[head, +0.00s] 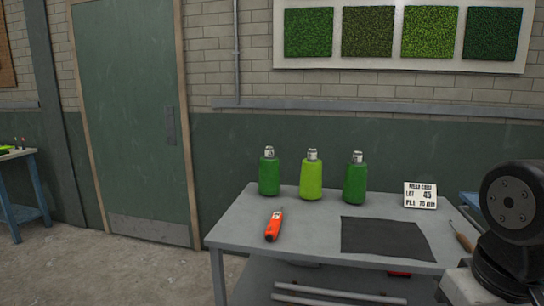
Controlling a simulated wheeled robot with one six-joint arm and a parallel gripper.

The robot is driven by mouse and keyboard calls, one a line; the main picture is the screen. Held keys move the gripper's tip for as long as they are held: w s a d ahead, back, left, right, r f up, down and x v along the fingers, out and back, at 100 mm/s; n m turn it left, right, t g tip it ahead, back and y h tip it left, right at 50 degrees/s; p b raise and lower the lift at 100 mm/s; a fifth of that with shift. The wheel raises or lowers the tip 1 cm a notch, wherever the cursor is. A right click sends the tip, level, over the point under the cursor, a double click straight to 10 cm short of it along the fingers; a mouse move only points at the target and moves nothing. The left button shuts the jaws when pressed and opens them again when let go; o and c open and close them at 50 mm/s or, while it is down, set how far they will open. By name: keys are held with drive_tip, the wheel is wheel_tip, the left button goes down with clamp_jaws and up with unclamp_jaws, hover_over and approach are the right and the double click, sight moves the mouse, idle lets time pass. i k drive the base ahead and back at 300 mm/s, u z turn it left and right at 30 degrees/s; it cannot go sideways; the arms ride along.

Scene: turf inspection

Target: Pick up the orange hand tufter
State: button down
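The orange hand tufter (274,225) lies on the left part of the grey table (232,232), near the front edge. My gripper is not in view; only a dark part of my own arm shows at the right edge.
Three green bottle-like containers, dark (269,177), lime (312,178) and dark (355,182), stand behind the tufter. Bare tabletop surrounds the tufter.

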sight(273, 227)
drive_tip(key=u, duration=0.05)
drive_tip(key=k, duration=0.5)
drive_tip(key=u, duration=1.95)
drive_tip(key=i, duration=1.3)
drive_tip(key=z, duration=2.5)
